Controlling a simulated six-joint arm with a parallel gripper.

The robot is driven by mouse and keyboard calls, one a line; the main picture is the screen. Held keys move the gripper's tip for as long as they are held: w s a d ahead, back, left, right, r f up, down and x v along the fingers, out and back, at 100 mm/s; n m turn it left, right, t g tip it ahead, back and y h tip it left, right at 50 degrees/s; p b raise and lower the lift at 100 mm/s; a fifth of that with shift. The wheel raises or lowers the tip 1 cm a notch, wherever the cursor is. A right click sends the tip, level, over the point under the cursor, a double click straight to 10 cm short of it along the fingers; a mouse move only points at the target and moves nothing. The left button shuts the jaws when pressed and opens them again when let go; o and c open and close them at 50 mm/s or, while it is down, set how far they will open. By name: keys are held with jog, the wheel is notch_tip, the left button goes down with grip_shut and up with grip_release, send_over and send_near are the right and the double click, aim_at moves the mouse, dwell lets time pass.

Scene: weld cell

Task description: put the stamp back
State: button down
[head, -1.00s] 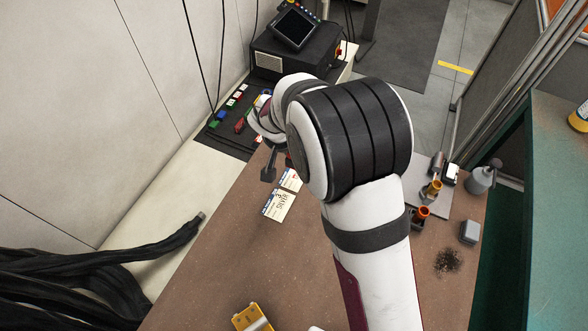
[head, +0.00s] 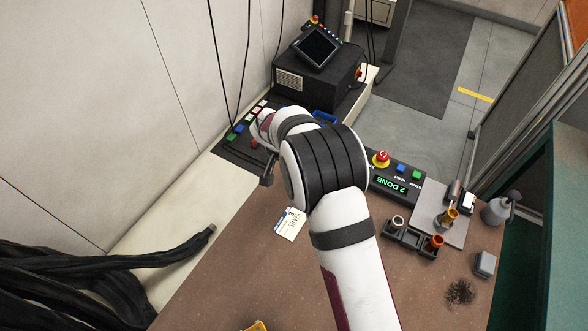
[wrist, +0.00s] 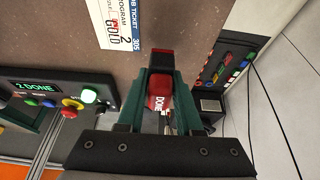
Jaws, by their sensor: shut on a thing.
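My gripper (wrist: 160,78) is shut on a stamp (wrist: 159,103) in the wrist view. In the head view my arm hides most of the gripper, and I cannot make out the stamp there for certain. A ticket also lies on the bench in the head view (head: 290,223).
A control panel (head: 392,187) reads "2 DONE", with an emergency stop (head: 381,159). Right of it are a dark holder (head: 411,240) with cups, a grey plate (head: 433,220) and a grey block (head: 485,263).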

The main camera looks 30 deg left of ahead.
jog(key=shift+f, duration=1.5)
jog(key=shift+f, duration=0.1)
jog(key=c, duration=0.6)
grip_release()
